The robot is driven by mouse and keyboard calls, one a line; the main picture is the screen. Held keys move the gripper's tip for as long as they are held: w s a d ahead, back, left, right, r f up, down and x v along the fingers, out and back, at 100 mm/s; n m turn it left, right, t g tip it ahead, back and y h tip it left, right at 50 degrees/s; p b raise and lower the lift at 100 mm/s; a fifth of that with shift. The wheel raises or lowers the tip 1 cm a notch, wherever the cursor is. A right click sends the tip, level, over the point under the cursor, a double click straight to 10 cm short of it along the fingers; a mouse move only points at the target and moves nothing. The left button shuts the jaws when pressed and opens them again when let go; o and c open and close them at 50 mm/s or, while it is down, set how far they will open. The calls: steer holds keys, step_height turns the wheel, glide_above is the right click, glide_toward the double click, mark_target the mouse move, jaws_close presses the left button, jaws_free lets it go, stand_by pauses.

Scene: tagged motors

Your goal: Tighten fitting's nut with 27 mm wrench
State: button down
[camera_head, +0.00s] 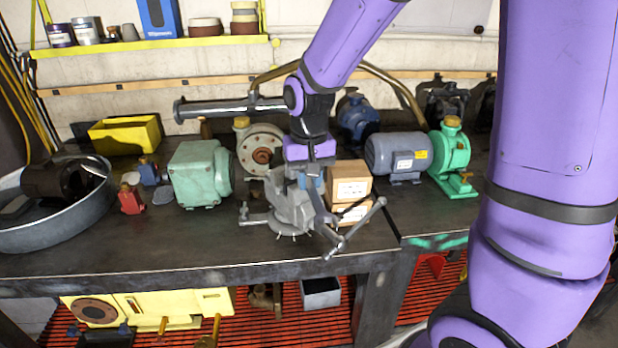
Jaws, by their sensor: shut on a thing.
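My gripper (312,178) points down over a grey bench vise (290,208) at the front middle of the workbench. It is shut on a thin dark tool (319,204), which seems to be the wrench. Its ends and size marking cannot be made out. The tool runs down and slightly right from the fingers, close in front of the vise. The fitting and its nut cannot be picked out; my gripper and wrist cover the top of the vise jaws. Whether the tool touches a nut cannot be told.
The vise's bar handle (362,226) sticks out past the bench's front edge. Cardboard boxes (348,188) stand right of the vise. A green motor (196,174) and a round-flanged pump (258,152) stand left, a blue-grey motor (396,156) right. The bench's front left (150,243) is clear.

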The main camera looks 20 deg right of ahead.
steer(key=shift+a, duration=0.15)
steer(key=shift+w+a+m, duration=0.2)
steer(key=shift+a+m, duration=0.3)
steer(key=shift+a, duration=0.05)
steer(key=shift+w+a+m, duration=0.2)
steer(key=shift+a+m, duration=0.3)
steer(key=shift+a, duration=0.15)
steer(key=shift+w+a+m, duration=0.25)
steer(key=shift+a+m, duration=0.2)
steer(key=shift+m, duration=0.05)
steer(key=shift+w+a+m, duration=0.25)
steer(key=shift+a+m, duration=0.2)
steer(key=shift+m, duration=0.05)
steer(key=shift+w+a, duration=0.1)
steer(key=shift+a, duration=0.05)
steer(key=shift+w+a+m, duration=0.7)
steer(key=shift+a+m, duration=0.2)
steer(key=shift+m, duration=0.2)
steer(key=shift+w+a, duration=0.1)
stand_by(0.3)
